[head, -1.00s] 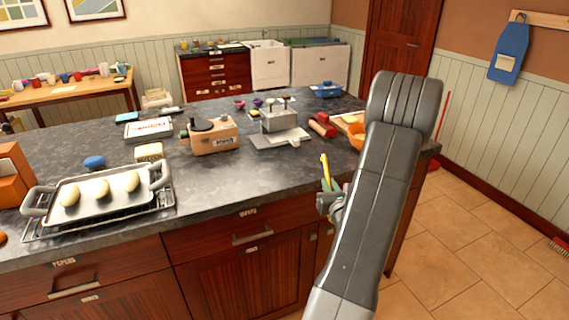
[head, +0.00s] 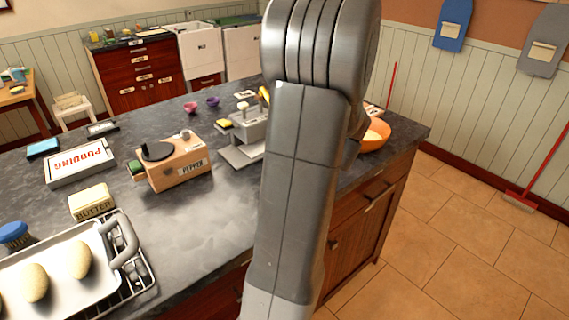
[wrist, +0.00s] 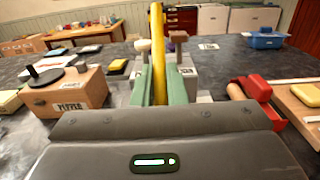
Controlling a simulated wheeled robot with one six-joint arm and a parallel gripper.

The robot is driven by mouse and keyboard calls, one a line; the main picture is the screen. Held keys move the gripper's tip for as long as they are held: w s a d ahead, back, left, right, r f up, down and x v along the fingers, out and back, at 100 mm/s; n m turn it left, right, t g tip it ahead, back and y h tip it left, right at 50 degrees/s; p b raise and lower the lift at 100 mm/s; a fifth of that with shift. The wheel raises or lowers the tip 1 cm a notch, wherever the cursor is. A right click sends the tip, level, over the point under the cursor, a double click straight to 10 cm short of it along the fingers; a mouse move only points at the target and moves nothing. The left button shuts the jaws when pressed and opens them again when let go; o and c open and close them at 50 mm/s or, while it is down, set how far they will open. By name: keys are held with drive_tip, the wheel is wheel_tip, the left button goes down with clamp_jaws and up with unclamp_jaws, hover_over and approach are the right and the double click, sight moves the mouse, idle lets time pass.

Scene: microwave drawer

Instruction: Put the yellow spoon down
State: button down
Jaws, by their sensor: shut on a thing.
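The yellow spoon (wrist: 158,50) stands nearly upright in the wrist view, held between the green fingers of my gripper (wrist: 161,85). My gripper is shut on it. In the head view my arm hides the gripper, and only a small yellow piece that looks like the spoon (head: 264,95) shows beside the arm. The spoon is above the dark countertop (head: 205,225), in front of a grey metal device (head: 247,125). Its lower end is hidden by my gripper.
A pepper box (head: 178,165) stands left of the grey device. A pudding box (head: 80,163), butter (head: 92,203) and a tray of rolls (head: 95,240) are farther left. An orange bowl (head: 375,135) is at the right edge. Bare counter lies in front of the pepper box.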

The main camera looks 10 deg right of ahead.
wheel_tip(320, 180, down, 9)
drive_tip(key=shift+d, duration=0.1)
idle(0.3)
drive_tip(key=shift+f+b, duration=0.25)
drive_tip(key=shift+b, duration=0.05)
drive_tip(key=c, duration=1.5)
unclamp_jaws()
drive_tip(key=shift+r, duration=0.1)
drive_tip(key=shift+o, duration=0.2)
